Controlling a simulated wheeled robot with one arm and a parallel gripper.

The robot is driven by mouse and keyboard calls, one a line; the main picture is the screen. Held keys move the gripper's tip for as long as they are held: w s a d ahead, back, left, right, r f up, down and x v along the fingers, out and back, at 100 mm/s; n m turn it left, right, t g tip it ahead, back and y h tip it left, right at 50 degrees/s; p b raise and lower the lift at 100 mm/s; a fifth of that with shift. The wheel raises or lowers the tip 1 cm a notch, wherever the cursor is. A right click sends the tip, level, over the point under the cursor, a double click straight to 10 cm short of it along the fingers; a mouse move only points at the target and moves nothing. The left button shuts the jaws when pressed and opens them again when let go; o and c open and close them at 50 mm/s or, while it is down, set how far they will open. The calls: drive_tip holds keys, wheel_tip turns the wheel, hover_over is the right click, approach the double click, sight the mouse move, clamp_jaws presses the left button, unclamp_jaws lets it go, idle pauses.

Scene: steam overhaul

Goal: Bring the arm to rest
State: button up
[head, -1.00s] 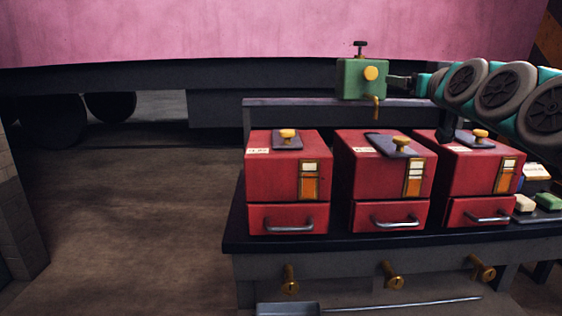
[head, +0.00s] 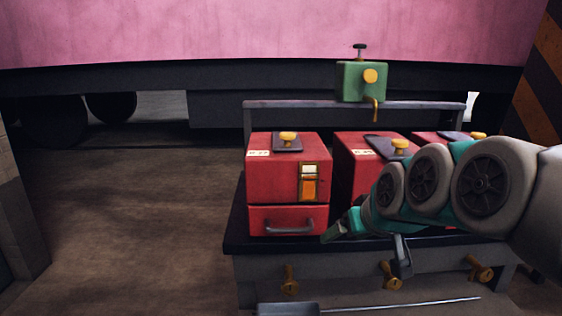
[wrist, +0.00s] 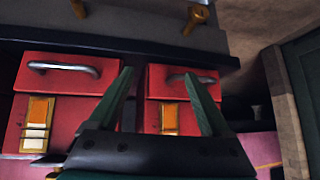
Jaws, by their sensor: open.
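My arm crosses the right side of the head view in front of the red boxes. My gripper (head: 335,230) points left and down, low in front of the middle red box (head: 358,160). In the wrist view my gripper (wrist: 160,95) shows two green fingers spread apart with nothing between them. The wrist picture appears upside down, with red boxes beyond the fingers. The left red box (head: 275,170) stands clear to the left of the gripper. The right red box (head: 430,138) is mostly hidden by my arm.
Brass taps (head: 290,279) stick out of the bench front. A long metal rod (head: 400,306) lies low in front. The floor at left is clear.

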drive_tip(key=s+d+f+m+g+h, duration=0.1)
drive_tip(key=s+f+g, duration=0.4)
drive_tip(key=s, duration=0.9)
drive_tip(key=s+d+f+m+g+h, duration=0.1)
drive_tip(key=s+f+g, duration=0.4)
drive_tip(key=s+f, duration=0.7)
drive_tip(key=s, duration=0.2)
drive_tip(key=shift+s+d+f+h+p, duration=0.15)
drive_tip(key=shift+s+d+h+p, duration=0.15)
drive_tip(key=shift+s+p, duration=0.1)
